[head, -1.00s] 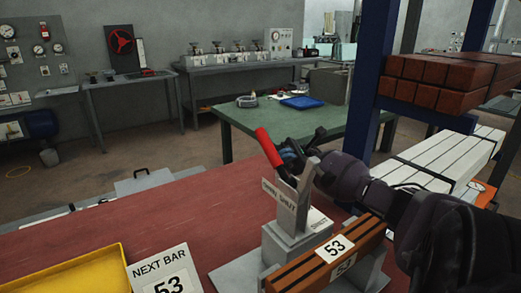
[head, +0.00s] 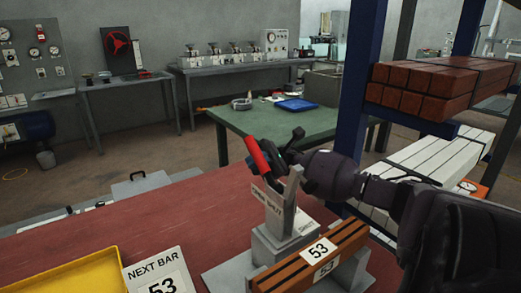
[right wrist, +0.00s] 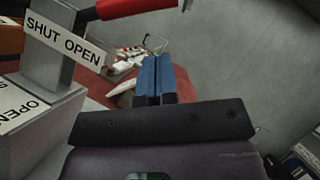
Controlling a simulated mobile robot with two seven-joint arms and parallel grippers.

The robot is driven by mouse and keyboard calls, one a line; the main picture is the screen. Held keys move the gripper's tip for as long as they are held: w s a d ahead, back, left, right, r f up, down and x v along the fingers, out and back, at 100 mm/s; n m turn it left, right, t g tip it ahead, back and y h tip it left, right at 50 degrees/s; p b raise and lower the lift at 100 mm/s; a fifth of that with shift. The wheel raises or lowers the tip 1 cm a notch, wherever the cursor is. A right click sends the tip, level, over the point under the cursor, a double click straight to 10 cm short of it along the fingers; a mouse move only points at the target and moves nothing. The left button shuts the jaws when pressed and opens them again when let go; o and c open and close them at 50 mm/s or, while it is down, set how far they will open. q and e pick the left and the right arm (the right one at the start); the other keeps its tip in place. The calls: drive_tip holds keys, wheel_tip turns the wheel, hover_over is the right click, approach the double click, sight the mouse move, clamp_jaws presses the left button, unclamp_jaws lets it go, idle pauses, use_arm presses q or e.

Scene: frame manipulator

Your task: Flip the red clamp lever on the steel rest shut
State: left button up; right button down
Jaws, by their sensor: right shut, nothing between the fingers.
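The red clamp lever (head: 259,158) stands up from the steel rest (head: 285,240), its free end tilted up and left in the head view. The rest carries a white sign (head: 270,205) beside the lever. In the right wrist view the lever (right wrist: 135,7) crosses the top edge above the sign reading SHUT OPEN (right wrist: 63,38). My right gripper (head: 272,155) is just right of and behind the lever. Its blue fingers (right wrist: 157,80) are closed together with nothing between them. Whether they touch the lever is unclear. My left gripper is out of view.
A yellow tray (head: 65,275) and a NEXT BAR sign (head: 158,272) are at front left. A blue rack post (head: 355,100) stands behind my right arm.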

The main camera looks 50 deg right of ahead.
sight(257, 153)
drive_tip(key=r, duration=0.1)
drive_tip(key=s+a+r, duration=0.1)
drive_tip(key=s+a+r+p, duration=0.1)
drive_tip(key=shift+r, duration=0.1)
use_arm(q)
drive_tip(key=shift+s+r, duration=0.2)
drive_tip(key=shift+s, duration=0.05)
use_arm(e)
drive_tip(key=shift+a+r, duration=0.1)
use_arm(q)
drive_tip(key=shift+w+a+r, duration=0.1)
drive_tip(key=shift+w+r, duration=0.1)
